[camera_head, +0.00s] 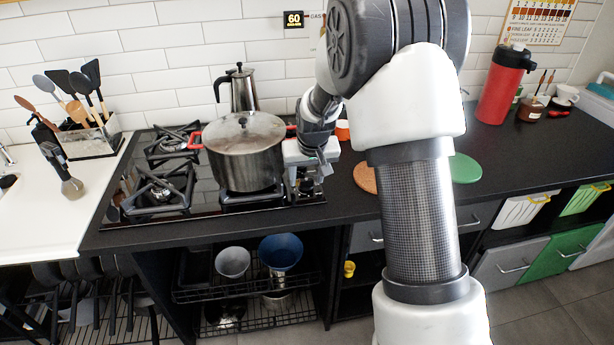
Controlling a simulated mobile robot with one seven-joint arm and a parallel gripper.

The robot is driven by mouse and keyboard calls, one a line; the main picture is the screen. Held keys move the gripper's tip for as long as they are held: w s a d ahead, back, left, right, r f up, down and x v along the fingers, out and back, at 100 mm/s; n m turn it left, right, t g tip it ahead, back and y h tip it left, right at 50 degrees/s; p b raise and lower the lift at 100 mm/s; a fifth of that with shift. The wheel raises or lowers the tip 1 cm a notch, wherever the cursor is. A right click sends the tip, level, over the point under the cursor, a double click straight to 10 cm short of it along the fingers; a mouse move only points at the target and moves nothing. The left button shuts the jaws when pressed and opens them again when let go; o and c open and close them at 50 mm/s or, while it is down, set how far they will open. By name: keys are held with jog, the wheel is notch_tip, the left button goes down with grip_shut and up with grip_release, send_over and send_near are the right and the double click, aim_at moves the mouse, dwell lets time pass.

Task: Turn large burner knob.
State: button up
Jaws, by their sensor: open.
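The black gas hob (118,212) is set in the dark counter, with several burners under black grates. A large steel pot (243,155) with red handles stands on the front right burner. My gripper (308,186) points down at the right end of the hob, just right of the pot. My arm comes in from the right and hides part of that end. The knobs are not clearly visible; the large burner knob seems hidden behind or under my gripper. I cannot tell whether the fingers touch it. The jaws are open.
A moka pot (240,90) stands behind the steel pot. A utensil holder (90,140) is at the left. An orange-brown round mat (366,178) and a green one (465,167) lie right of the hob. A red flask (504,85) stands further right.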

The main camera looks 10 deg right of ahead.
jog(key=p+v, duration=0.3)
jog(key=v, duration=1.4)
jog(key=shift+s+r, duration=0.15)
jog(key=s+r+t, duration=0.1)
jog(key=s+r, duration=0.2)
jog(key=s, duration=1.1)
jog(key=s+r, duration=0.4)
jog(key=s, duration=1)
notch_tip(320, 180, up, 17)
jog(key=p, duration=1.8)
jog(key=shift+w+d+r, duration=0.2)
jog(key=shift+w+d, duration=0.1)
jog(key=shift+d, duration=0.15)
